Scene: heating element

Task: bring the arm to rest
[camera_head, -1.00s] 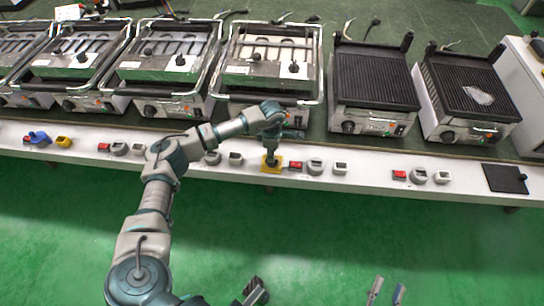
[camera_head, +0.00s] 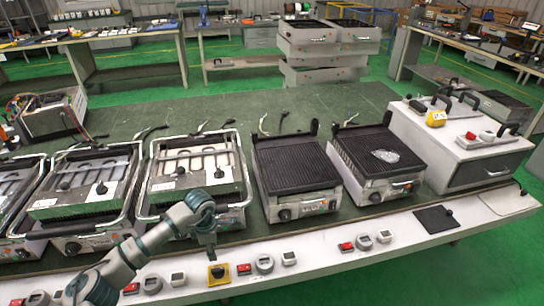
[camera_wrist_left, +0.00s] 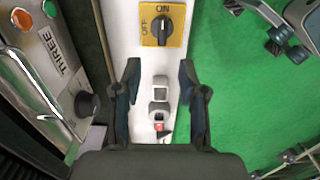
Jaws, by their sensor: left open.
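My left arm (camera_head: 125,262) comes in from the lower left in the head view. My left gripper (camera_head: 208,246) points down just above the yellow rotary switch (camera_head: 218,273) on the white front ledge. In the left wrist view the gripper (camera_wrist_left: 160,70) is open, with nothing between its two fingers. The yellow switch (camera_wrist_left: 163,24), marked ON and OFF, lies beyond the fingertips there, apart from them. Its dark knob lies roughly along the ledge, towards ON. My right gripper cannot be made out.
Contact grills with raised frames (camera_head: 195,170) and ribbed hot plates (camera_head: 296,176) line the green bench behind the ledge. Red buttons (camera_head: 244,268) and small grey devices (camera_head: 265,264) sit along the ledge. A white cabinet (camera_head: 455,150) stands at the right. Green floor in front is clear.

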